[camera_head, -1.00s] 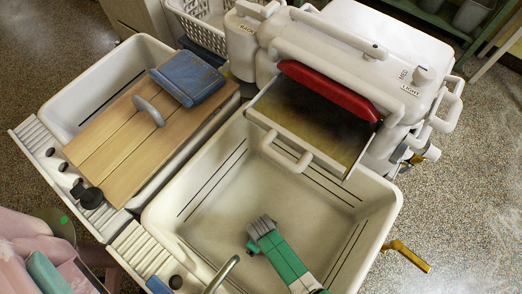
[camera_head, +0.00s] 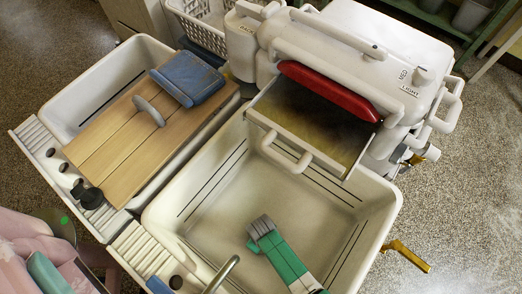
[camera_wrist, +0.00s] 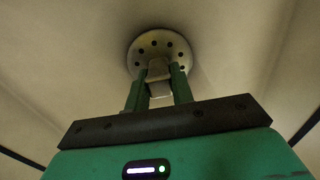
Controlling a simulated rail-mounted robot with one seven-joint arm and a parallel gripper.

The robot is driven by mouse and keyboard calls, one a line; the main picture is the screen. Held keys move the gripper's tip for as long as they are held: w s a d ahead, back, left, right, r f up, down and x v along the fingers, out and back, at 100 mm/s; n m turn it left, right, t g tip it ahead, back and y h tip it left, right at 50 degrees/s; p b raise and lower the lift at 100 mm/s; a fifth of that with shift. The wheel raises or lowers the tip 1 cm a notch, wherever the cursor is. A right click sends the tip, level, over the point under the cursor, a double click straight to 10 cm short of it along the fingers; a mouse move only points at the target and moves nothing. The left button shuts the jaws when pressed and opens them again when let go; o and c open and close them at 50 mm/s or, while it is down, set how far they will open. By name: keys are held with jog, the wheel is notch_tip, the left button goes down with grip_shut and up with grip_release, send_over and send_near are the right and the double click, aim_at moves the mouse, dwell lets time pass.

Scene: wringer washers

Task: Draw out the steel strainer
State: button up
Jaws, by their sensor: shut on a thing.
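The steel strainer (camera_wrist: 151,43) shows in the wrist view as a round disc with a ring of small holes and a pale grip piece at its middle. It is at the floor of the right-hand tub (camera_wrist: 60,45); I cannot tell whether it is seated or lifted. My gripper (camera_wrist: 158,80) is shut on the strainer's grip piece, with one finger on each side. In the head view my green and grey gripper (camera_head: 262,228) reaches down into the tub (camera_head: 210,225), and the strainer is hidden there.
A wringer with a red bar (camera_head: 328,90) and a white-handled tray (camera_head: 290,155) overhangs the tub's far side. A wooden board (camera_head: 125,150) with a blue block (camera_head: 188,78) covers part of the left tub. A brass lever (camera_head: 408,256) sticks out at right. A curved spout (camera_head: 222,274) stands at the near rim.

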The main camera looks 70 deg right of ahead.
jog(key=shift+r, duration=0.1)
jog(key=shift+r+p, duration=2.1)
jog(key=shift+p, duration=0.2)
